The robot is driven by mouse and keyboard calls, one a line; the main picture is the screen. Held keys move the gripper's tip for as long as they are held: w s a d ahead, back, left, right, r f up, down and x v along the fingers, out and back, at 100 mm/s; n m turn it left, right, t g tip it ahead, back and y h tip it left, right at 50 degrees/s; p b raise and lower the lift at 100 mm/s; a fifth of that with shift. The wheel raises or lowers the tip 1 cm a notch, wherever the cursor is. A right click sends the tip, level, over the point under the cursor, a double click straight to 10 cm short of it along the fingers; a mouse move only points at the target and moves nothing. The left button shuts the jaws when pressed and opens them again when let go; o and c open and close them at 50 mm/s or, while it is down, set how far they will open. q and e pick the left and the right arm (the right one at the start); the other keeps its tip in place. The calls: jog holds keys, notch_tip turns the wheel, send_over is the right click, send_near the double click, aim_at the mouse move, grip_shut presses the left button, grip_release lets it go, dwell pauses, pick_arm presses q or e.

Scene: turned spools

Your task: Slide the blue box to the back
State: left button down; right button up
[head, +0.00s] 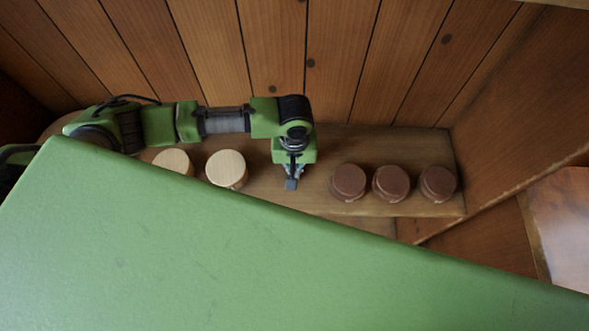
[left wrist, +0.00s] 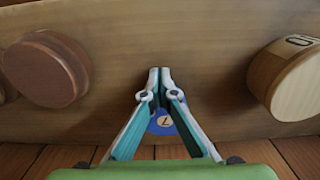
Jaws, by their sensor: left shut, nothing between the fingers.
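No blue box can be made out in the head view. In the left wrist view a blue rounded thing (left wrist: 162,130) with a pale mark like a 7 shows between my finger links. They partly hide it, and I cannot tell if it is a box. My left gripper (head: 291,184) points down over the wooden shelf (head: 340,140), between the pale spools and the brown spools. In the left wrist view my left gripper's fingertips (left wrist: 160,72) meet, with nothing between them. My right gripper is not in view.
Two pale spools, one nearer the gripper (head: 226,169) and one farther left (head: 173,162), stand left of it. Three brown spools (head: 348,182) (head: 391,184) (head: 438,184) stand right. A plank wall (head: 340,60) rises behind; a side panel (head: 520,110) bounds the right. The lower head view is blocked.

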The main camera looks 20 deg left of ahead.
pick_arm(q)
jog(key=w+p, duration=0.1)
jog(key=w, duration=0.1)
jog(key=w+a, duration=0.1)
jog(key=w, duration=0.1)
jog(key=shift+w+a+r+p, duration=0.1)
jog(key=shift+w+a+p, duration=0.15)
jog(key=shift+p, duration=0.1)
jog(key=shift+w+a, duration=0.15)
jog(key=shift+w, duration=0.3)
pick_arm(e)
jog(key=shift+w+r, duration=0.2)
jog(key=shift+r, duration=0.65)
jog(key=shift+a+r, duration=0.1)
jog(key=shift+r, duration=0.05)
